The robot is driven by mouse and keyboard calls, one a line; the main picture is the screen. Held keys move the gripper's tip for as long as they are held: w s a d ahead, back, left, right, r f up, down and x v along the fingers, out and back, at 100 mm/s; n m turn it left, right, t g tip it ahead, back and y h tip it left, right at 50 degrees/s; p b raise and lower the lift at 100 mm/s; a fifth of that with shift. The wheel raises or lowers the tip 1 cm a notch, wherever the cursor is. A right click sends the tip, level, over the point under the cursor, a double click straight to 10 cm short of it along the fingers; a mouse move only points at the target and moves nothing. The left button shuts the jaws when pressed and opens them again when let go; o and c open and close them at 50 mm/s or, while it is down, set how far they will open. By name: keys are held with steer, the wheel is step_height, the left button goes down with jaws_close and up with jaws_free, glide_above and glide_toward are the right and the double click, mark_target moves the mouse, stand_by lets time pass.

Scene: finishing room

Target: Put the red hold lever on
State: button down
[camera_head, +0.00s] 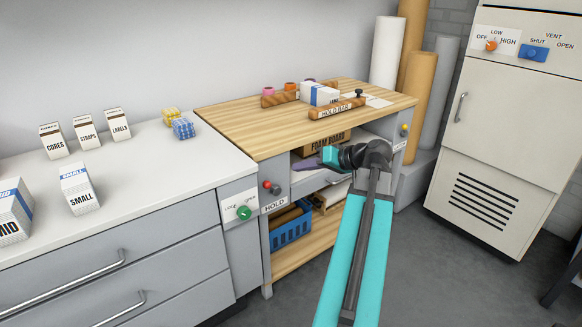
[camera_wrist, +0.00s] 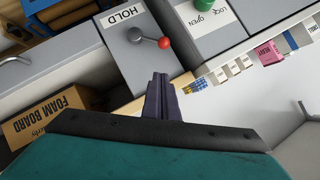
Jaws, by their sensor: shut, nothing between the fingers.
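The hold lever (camera_wrist: 151,39) has a red ball on a short arm from a grey round pivot, on the grey panel by the HOLD label (camera_wrist: 122,15). In the wrist view the ball lies to the right of the pivot, slightly lower. In the head view the lever (camera_head: 275,190) is on the front of the wooden-topped bench, above its HOLD label. My gripper (camera_head: 298,165) is in front of the bench, right of the lever and apart from it. In the wrist view its dark fingers (camera_wrist: 160,82) are together, empty, just below the red ball.
A green knob (camera_head: 244,212) with a lock/open label is on the panel left of the lever. The foam board box (camera_head: 322,144) and blue basket (camera_head: 290,228) sit on bench shelves.

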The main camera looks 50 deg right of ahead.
steer(key=shift+v, duration=1.45)
steer(key=shift+s, duration=0.15)
